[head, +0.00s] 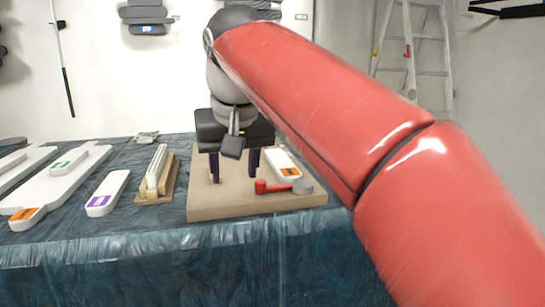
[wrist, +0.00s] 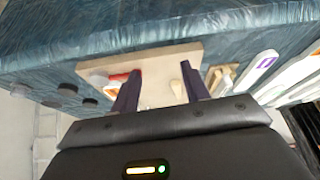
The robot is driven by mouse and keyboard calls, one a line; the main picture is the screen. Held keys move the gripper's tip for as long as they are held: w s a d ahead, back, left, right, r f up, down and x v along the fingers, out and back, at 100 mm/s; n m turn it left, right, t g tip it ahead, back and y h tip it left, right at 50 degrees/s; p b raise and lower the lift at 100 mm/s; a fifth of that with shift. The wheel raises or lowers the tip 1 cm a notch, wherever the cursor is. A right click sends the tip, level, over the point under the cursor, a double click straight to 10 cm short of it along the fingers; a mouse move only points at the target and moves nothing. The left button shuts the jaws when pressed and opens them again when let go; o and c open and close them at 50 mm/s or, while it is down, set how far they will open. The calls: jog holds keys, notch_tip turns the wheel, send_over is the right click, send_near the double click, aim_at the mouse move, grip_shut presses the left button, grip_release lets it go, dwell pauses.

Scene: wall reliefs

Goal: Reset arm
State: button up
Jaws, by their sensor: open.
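My gripper (head: 234,175) is at the end of my red arm, over the tan board (head: 205,207) on the table. Its two dark fingers are apart with nothing seen between them. In the wrist view my gripper (wrist: 160,95) is also open, with the board (wrist: 152,62) beyond the fingertips. A red-handled piece with a grey round end (head: 283,187) lies on the board's front right.
A blue-covered table (head: 150,245) bears a wooden rack with white sticks (head: 157,175), a purple-labelled white block (head: 107,194) and white shapes (head: 55,187) at left. A ladder (head: 415,55) leans at the back right. The table front strip is clear.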

jog(key=s+d+f+m, duration=0.1)
jog(key=s+d+f, duration=0.7)
jog(key=d+f, duration=0.3)
jog(key=s+d+f+m+t+h, duration=0.1)
jog(key=s+d+f+m, duration=0.1)
jog(key=s+d+f, duration=0.6)
notch_tip(320, 180, down, 6)
jog(key=d, duration=0.2)
jog(key=shift+s+d+m, duration=0.15)
jog(key=shift+d+m, duration=0.15)
jog(key=shift+d, duration=0.05)
